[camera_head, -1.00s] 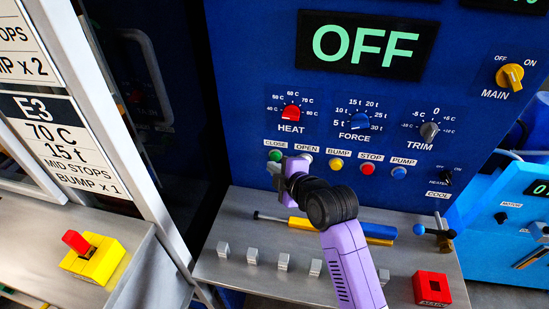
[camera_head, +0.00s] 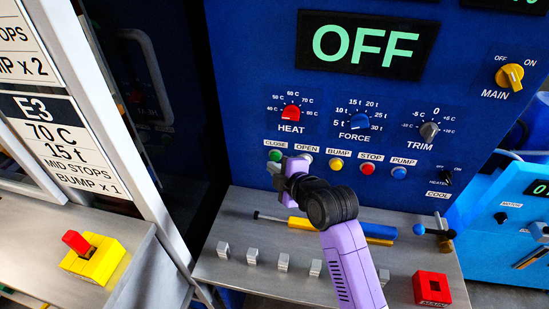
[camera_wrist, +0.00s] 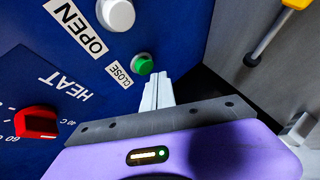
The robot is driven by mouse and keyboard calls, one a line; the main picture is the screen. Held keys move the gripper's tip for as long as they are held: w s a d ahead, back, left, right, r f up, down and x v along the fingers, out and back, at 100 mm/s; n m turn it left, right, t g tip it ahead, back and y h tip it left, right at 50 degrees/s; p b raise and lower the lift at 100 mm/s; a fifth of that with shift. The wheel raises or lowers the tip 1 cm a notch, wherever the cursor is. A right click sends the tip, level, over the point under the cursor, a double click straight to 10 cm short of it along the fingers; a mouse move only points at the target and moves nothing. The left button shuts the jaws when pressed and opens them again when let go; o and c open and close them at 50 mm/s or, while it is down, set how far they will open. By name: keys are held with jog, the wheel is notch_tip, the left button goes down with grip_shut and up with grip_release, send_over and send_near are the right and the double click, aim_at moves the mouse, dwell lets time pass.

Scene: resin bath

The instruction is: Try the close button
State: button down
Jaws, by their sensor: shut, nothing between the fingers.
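The green CLOSE button (camera_head: 275,155) sits at the left end of the button row on the blue panel, under the HEAT dial. It also shows in the wrist view (camera_wrist: 144,64), with its CLOSE label beside it. My gripper (camera_head: 274,168) is shut and empty. In the wrist view its fingertips (camera_wrist: 158,80) are just beside the green button, slightly below and to its right. Whether they touch it I cannot tell. The white OPEN button (camera_wrist: 116,14) is a short way off. The display (camera_head: 366,46) reads OFF.
The yellow MAIN switch (camera_head: 510,77) is at upper right. Yellow BUMP (camera_head: 336,164), red STOP (camera_head: 367,168) and blue PUMP (camera_head: 399,172) buttons continue the row. A metal shelf (camera_head: 228,205) below bears small grey blocks, a yellow-blue tool and a red block (camera_head: 432,290).

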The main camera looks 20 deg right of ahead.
jog(key=shift+w, duration=0.1)
jog(key=shift+w+d, duration=0.25)
jog(key=shift+w+d, duration=0.3)
jog(key=shift+w, duration=0.1)
dwell(1.1)
dwell(0.3)
jog(key=shift+s+a+p, duration=0.3)
jog(key=shift+s+a, duration=0.25)
jog(key=shift+s, duration=0.2)
jog(key=shift+s+a+p, duration=0.45)
jog(key=shift+s+a, duration=0.3)
jog(key=shift+s, duration=0.3)
jog(key=shift+s+a+p, duration=0.45)
jog(key=shift+s+a, duration=0.25)
jog(key=shift+s, duration=0.3)
